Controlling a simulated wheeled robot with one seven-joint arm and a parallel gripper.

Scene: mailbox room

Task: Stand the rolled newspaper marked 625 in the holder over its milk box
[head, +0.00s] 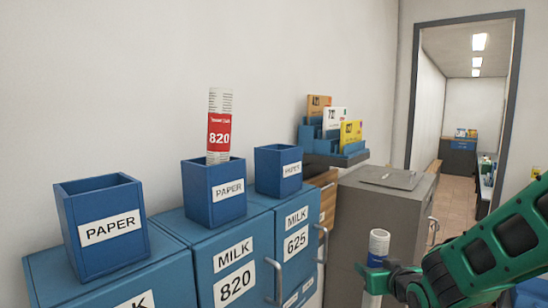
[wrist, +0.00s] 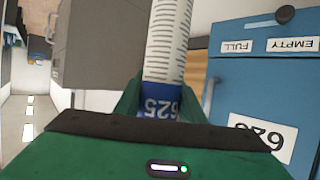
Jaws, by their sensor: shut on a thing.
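My gripper (head: 377,275) is shut on a rolled newspaper (head: 379,243) and holds it in front of the grey cabinet. In the wrist view the newspaper (wrist: 165,50) has a blue band marked 625 between the fingers. The milk box marked 625 (head: 297,243) stands to the left of my gripper in the head view. An empty-looking blue PAPER holder (head: 278,172) stands on top of it; its inside is mostly hidden. In the wrist view a blue box front (wrist: 262,95) with an upside-down number label, partly cut off, shows at the right.
A milk box marked 820 (head: 236,262) bears a PAPER holder (head: 214,193) with a newspaper marked 820 (head: 219,125) upright in it. Another PAPER holder (head: 100,228) is at the left. A grey cabinet (head: 385,215) and a blue file rack (head: 335,146) stand beyond.

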